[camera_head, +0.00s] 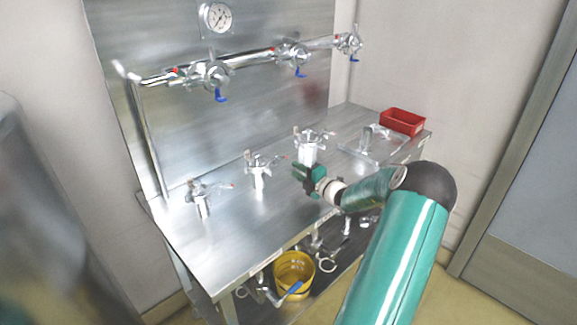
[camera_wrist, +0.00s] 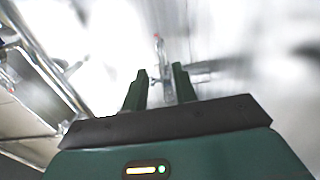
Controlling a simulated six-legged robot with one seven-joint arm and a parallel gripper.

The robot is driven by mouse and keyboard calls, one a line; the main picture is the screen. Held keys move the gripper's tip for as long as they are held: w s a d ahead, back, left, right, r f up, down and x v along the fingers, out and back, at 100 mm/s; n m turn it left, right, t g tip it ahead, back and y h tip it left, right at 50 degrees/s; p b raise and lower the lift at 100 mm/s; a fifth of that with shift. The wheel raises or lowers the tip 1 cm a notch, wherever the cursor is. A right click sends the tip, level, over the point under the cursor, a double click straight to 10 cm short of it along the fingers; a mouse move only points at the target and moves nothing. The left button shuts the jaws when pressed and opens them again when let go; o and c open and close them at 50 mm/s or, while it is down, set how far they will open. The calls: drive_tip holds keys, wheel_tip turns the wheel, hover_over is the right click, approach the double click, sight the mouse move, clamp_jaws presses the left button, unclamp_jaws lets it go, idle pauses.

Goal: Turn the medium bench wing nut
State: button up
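Three metal clamp fittings with wing nuts stand on the steel bench: a left one (camera_head: 200,197), a middle one (camera_head: 260,172) and a right one (camera_head: 310,146). I cannot tell for certain by size which is the medium one. My gripper (camera_head: 302,173) is just in front of and below the right fitting in the head view. In the wrist view my gripper (camera_wrist: 160,72) is open, its two green fingers apart. A thin metal part with a reddish tip (camera_wrist: 160,58) shows between and beyond the fingertips; contact cannot be told. The wrist background is blurred.
A pipe with several blue-handled valves (camera_head: 210,75) and a gauge (camera_head: 216,18) is on the back panel. A red bin (camera_head: 402,121) is at the bench's far right. A yellow bucket (camera_head: 293,271) is below. The bench's front left (camera_head: 225,240) is clear.

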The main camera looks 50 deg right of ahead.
drive_tip(key=s, duration=0.6)
drive_tip(key=shift+s+a, duration=0.15)
drive_tip(key=shift+a, duration=0.25)
